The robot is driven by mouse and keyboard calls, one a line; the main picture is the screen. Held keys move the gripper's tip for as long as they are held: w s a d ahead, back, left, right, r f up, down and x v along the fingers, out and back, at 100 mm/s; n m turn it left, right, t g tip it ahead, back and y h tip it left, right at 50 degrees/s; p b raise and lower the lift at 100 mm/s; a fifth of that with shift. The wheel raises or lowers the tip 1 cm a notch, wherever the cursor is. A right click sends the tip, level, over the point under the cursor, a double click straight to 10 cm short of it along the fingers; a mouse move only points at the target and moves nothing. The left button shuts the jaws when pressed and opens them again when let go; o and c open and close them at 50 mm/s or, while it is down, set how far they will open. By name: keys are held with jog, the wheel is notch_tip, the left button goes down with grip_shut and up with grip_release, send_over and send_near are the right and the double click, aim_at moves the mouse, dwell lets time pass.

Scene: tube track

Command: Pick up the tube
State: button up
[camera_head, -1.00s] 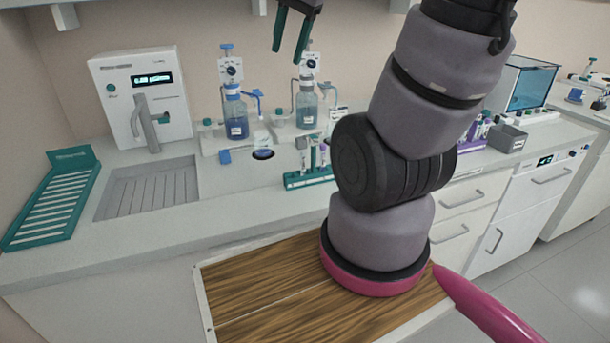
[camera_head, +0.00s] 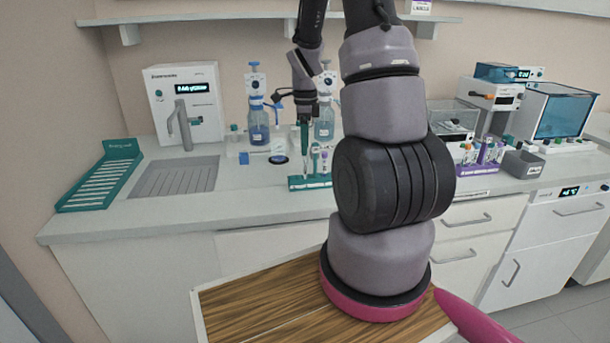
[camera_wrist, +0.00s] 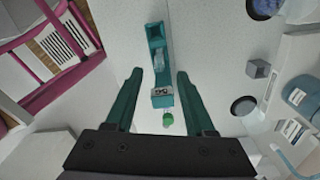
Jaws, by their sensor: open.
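A teal rack (camera_head: 310,183) stands on the counter with upright tubes (camera_head: 315,158) in it. The wrist view shows the same rack (camera_wrist: 157,42) from above, with a green-capped tube (camera_wrist: 168,119) at its near end. I cannot tell which tube the task means. My gripper (camera_head: 304,148) has teal fingers that point down over the rack area. In the wrist view my gripper (camera_wrist: 159,73) is open, with its two fingers on either side of the rack in the picture. Nothing is held between the fingers. Contact with the rack or tubes cannot be made out.
A purple tube rack (camera_head: 480,166) and a grey bin (camera_head: 523,163) are to the right.

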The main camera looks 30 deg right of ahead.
aim_at(305, 163)
notch_tip(305, 163, down, 7)
jog(key=shift+s, duration=0.1)
dwell(0.3)
grip_shut()
